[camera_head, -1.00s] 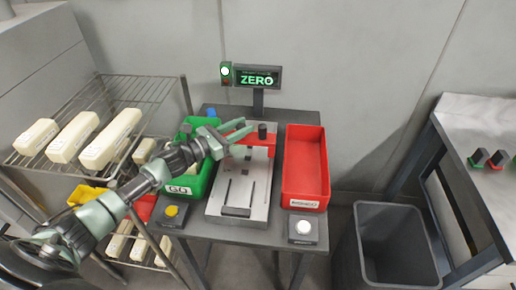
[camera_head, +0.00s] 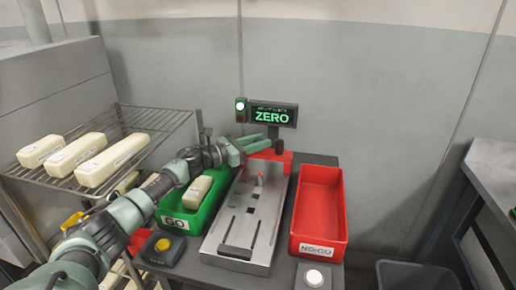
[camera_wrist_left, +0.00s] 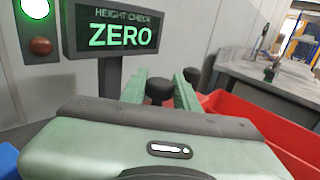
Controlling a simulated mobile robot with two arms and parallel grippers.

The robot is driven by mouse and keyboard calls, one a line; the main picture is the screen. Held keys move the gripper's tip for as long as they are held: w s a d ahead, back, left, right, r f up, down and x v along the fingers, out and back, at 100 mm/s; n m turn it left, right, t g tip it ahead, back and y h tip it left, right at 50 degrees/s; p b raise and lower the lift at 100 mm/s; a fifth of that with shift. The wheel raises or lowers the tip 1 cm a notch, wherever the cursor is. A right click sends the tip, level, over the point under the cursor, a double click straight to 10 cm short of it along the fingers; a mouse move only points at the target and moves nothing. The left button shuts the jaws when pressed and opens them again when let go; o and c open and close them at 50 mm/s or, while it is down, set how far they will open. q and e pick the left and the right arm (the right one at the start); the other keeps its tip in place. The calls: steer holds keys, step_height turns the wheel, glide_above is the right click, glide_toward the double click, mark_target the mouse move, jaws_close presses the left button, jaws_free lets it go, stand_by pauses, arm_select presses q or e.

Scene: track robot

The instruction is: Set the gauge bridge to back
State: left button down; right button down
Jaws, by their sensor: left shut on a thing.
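The red gauge bridge (camera_head: 285,158) stands at the back end of the grey metal gauge plate (camera_head: 240,222). My left gripper (camera_head: 270,142) reaches in from the left and is shut on the bridge's black knob (camera_head: 278,146). In the left wrist view, the black knob (camera_wrist_left: 159,90) sits between the two green fingers. The arm hides part of the bridge's left side. The height check display (camera_head: 272,115) behind reads ZERO, with its green lamp lit. My right gripper is not in view.
A green GO bin (camera_head: 171,222) with a beige block (camera_head: 199,192) stands left of the plate. A red NO-GO bin (camera_head: 318,248) stands right. Yellow (camera_head: 163,245) and white (camera_head: 314,278) buttons sit in front. A wire rack (camera_head: 150,118) holds beige blocks at left.

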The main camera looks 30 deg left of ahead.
arm_select(q)
steer(key=shift+w+r, duration=0.1)
steer(key=shift+a, duration=0.1)
steer(key=c, duration=1.2)
jaws_free()
steer(key=shift+o, duration=0.5)
steer(key=shift+w, duration=0.2)
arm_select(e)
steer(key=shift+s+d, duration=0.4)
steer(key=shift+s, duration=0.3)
arm_select(q)
steer(key=shift+r, duration=0.2)
step_height(320, 180, up, 19)
steer(key=p, duration=0.1)
steer(key=shift+r, duration=0.2)
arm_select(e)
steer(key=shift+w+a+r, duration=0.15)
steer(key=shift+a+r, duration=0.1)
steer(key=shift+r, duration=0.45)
arm_select(q)
steer(key=shift+p, duration=0.3)
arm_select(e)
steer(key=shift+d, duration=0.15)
